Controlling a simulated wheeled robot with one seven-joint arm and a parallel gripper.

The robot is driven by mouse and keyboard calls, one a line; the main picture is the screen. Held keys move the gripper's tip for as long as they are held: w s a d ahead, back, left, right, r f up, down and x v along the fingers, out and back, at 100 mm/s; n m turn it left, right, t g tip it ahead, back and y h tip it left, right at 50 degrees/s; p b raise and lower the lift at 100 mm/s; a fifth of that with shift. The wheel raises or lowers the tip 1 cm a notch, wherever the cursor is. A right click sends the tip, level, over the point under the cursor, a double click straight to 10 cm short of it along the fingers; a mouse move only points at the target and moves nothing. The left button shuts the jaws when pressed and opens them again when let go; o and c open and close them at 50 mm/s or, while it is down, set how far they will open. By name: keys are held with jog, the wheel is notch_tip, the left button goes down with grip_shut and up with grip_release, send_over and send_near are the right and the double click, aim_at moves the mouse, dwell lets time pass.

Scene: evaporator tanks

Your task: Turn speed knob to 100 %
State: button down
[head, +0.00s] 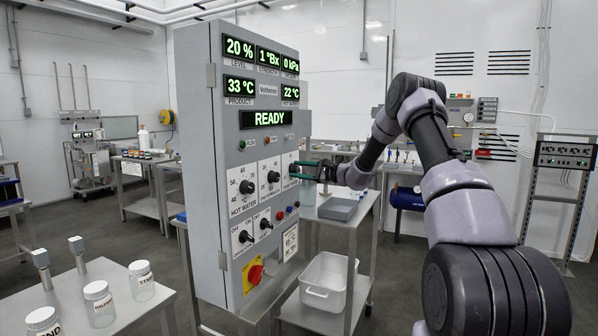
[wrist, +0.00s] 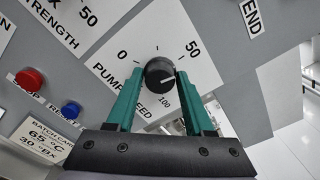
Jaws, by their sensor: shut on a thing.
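The speed knob is a round black knob (wrist: 159,74) on a white plate lettered PUMP SPEED, with marks 0, 50 and 100. In the wrist view, 0 is at upper left, 50 at upper right and 100 just below the knob. The knob's white line seems to point right, between 50 and 100; its exact reading is hard to tell. My gripper (wrist: 161,80) has its two green fingers shut on the knob, one on each side. In the head view my gripper (head: 299,170) reaches the right edge of the grey control cabinet (head: 205,150); the knob is mostly hidden there.
The cabinet also bears other black knobs (head: 247,187), a red button (wrist: 29,79), a blue button (wrist: 70,110) and a red-yellow switch (head: 254,274). Its display reads READY (head: 266,118). A steel cart with a white bin (head: 325,281) stands beneath my arm. Jars (head: 100,304) stand on a table at lower left.

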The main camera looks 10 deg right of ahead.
jog(key=m, duration=0.5)
jog(key=shift+m, duration=0.3)
jog(key=m, duration=0.5)
jog(key=shift+m, duration=0.3)
jog(key=m, duration=0.5)
jog(key=shift+f, duration=0.1)
jog(key=m, duration=0.5)
jog(key=shift+m, duration=0.4)
jog(key=shift+c, duration=1.4)
grip_release()
jog(key=v, duration=1.1)
